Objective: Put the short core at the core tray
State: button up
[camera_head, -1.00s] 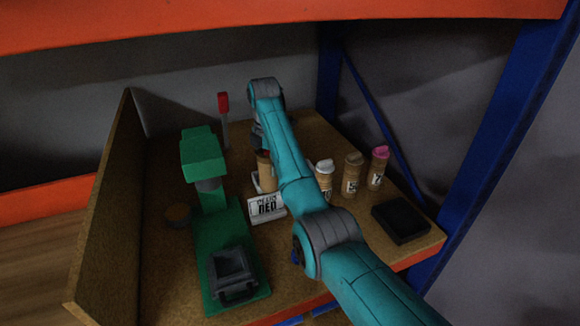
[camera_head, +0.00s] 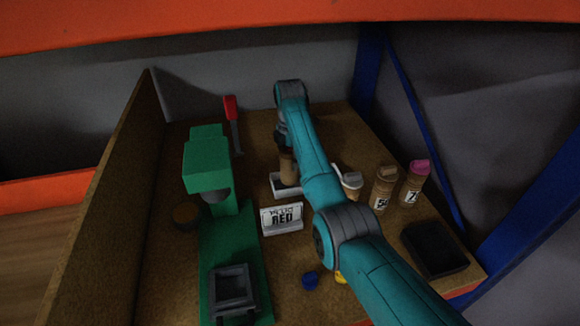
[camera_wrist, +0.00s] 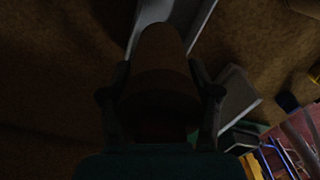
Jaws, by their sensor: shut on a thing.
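A plain brown core (camera_head: 287,169) stands about upright under my wrist in the head view. In the wrist view the core (camera_wrist: 160,60) lies between the two fingers of my gripper (camera_wrist: 160,88), which is shut on it. In the head view my gripper is mostly hidden behind my arm. A low pale tray (camera_head: 285,191) sits at the core's lower end; it appears to be the core tray. Its pale edge also shows past the core in the wrist view (camera_wrist: 195,20). I cannot tell whether the core touches the tray floor.
A white sign reading "RED" (camera_head: 283,217) stands in front of the tray. A green press (camera_head: 208,175) is left, with a red-handled lever (camera_head: 231,110) behind. Labelled, capped tubes (camera_head: 384,188) and a black tray (camera_head: 434,250) are right. A blue piece (camera_head: 310,279) lies in front.

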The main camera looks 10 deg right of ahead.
aim_at(290, 167)
jog(key=shift+f, duration=1.5)
jog(key=shift+f, duration=0.15)
jog(key=o, duration=1.3)
jog(key=shift+o, duration=0.2)
notch_tip(290, 167, up, 12)
jog(key=shift+r, duration=0.15)
